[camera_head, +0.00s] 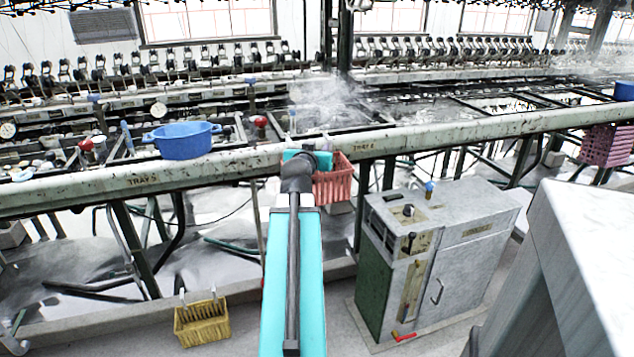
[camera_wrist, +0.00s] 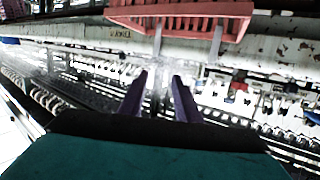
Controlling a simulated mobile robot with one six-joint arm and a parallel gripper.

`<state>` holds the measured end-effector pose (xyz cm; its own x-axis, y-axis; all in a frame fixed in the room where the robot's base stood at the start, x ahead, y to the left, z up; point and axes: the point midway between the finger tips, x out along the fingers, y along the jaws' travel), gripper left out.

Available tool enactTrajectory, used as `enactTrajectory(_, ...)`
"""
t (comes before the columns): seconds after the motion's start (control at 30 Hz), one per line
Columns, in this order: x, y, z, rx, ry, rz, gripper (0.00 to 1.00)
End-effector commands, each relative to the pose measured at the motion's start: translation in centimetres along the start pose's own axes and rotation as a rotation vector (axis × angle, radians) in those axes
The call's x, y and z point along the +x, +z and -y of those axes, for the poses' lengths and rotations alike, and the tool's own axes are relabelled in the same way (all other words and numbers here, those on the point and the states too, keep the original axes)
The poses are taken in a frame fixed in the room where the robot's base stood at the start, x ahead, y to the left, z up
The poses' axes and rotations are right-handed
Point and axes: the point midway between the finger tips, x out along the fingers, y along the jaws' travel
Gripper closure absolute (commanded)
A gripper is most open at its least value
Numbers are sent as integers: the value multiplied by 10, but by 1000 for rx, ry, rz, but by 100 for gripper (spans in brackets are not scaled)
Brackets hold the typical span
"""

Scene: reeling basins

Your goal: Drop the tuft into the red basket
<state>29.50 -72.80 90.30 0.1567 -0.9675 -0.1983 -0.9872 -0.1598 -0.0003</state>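The red basket (camera_head: 333,183) hangs on the front rail in the head view, just right of my arm's end. In the wrist view the red basket (camera_wrist: 180,22) shows at the top, beyond my fingertips and apart from them. My gripper (camera_wrist: 159,76) has two dark purple fingers with a gap between them. A pale wispy patch shows in that gap; I cannot tell whether it is the tuft or steam behind. In the head view my arm hides the fingers. I cannot make out the tuft for certain in either view.
A blue basin (camera_head: 183,141) sits on the rail to the left. A yellow basket (camera_head: 202,323) is low at the left, and a pink basket (camera_head: 607,146) hangs far right. A grey cabinet (camera_head: 465,235) stands right of my arm. Steam rises behind the rail.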

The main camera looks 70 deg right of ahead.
Motion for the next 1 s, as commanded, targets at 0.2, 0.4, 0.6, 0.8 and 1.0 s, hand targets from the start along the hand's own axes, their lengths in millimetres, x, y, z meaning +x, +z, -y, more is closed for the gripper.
enactTrajectory(0.2,-20,3,0,0,0,-2,70)
enactTrajectory(0.4,-32,4,0,1,0,-2,70)
enactTrajectory(0.6,-36,3,0,1,2,-2,70)
enactTrajectory(0.8,-40,2,0,1,2,-2,70)
enactTrajectory(1.0,-46,2,0,1,3,-2,70)
